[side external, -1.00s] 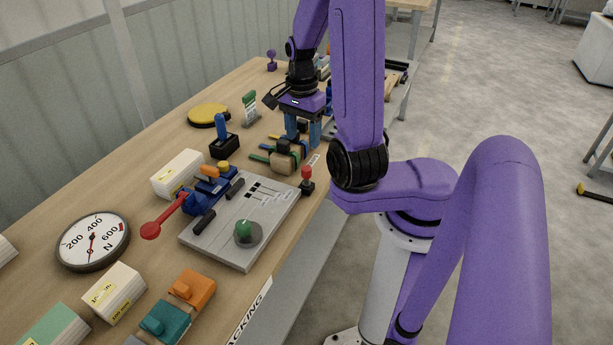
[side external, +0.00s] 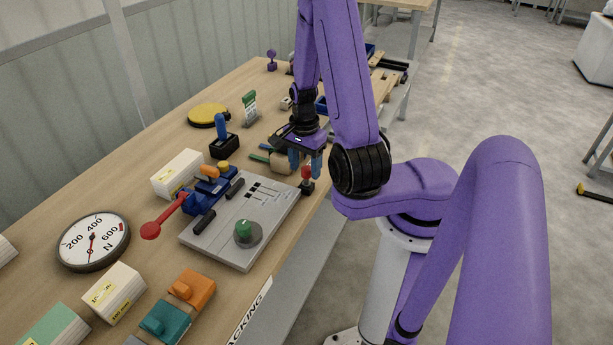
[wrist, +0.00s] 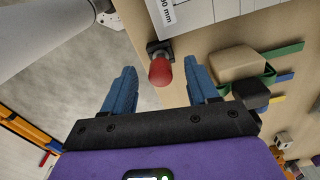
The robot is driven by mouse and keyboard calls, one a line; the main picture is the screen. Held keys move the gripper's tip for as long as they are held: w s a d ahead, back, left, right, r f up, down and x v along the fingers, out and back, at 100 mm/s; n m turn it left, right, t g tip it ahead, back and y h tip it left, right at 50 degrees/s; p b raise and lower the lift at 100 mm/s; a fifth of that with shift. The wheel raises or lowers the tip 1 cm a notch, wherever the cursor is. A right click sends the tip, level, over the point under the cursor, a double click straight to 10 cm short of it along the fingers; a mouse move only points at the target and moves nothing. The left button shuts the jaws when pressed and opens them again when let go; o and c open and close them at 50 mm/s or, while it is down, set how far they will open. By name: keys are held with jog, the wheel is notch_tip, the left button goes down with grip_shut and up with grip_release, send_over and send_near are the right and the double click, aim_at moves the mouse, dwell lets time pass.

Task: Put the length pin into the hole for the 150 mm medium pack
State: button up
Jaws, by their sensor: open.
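A label (wrist: 167,14) ending in "0 mm" is cut off in the wrist view.
A blue clamp with a red-ended lever (side external: 150,231) and a green knob (side external: 243,230) sit on the plate. A tan strapped block (wrist: 236,64) lies close beside the pin. A dial gauge (side external: 92,240) and packs stand left. The table edge is close to the pin.

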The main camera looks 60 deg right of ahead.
aim_at(306, 168)
jog(key=shift+d+f, duration=0.15)
jog(key=shift+f, duration=1.55)
grip_shut()
jog(key=shift+r, duration=0.15)
